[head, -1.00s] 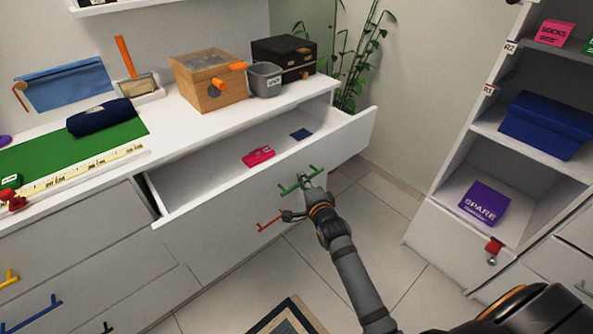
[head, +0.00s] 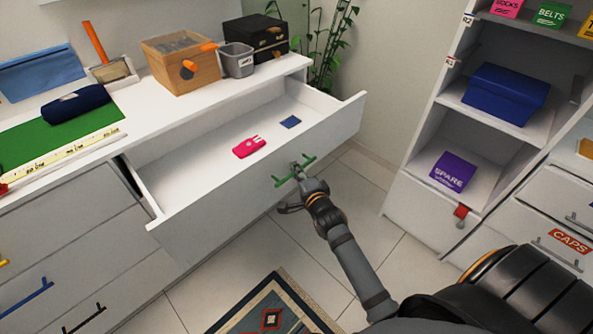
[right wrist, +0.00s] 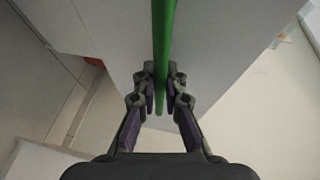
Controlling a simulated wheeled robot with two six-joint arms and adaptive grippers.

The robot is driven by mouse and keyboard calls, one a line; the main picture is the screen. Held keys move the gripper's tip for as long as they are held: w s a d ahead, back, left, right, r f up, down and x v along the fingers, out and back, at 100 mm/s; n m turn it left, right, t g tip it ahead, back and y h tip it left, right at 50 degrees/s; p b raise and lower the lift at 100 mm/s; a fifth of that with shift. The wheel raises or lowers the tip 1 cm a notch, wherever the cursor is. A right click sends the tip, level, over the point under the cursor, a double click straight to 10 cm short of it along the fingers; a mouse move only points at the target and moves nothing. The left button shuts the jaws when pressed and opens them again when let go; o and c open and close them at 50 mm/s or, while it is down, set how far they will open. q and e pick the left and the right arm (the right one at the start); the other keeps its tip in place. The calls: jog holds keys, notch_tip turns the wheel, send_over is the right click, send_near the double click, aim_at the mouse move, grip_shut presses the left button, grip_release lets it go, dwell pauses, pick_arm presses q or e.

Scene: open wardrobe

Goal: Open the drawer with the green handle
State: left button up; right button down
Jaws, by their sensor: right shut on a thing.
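The drawer (head: 225,200) with the green handle (head: 280,181) is pulled well out of the white dresser, and its inside shows. A pink item (head: 249,147) and a small dark blue item (head: 290,122) lie on its floor. My right gripper (head: 296,174) is at the drawer front, shut on the green handle. In the right wrist view the green bar (right wrist: 162,50) runs between the two fingertips (right wrist: 160,92). My left gripper is not in view.
A wooden box (head: 180,65), a grey bin (head: 237,60) and a black box (head: 256,36) stand on the dresser top. A white shelf unit (head: 415,205) stands to the right. A patterned rug (head: 285,308) lies on the tiled floor below the drawer.

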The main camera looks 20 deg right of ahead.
jog(key=c, duration=1.7)
grip_release()
jog(key=shift+s, duration=0.1)
jog(key=s+r, duration=0.2)
jog(key=s, duration=0.9)
jog(key=shift+s+a, duration=0.3)
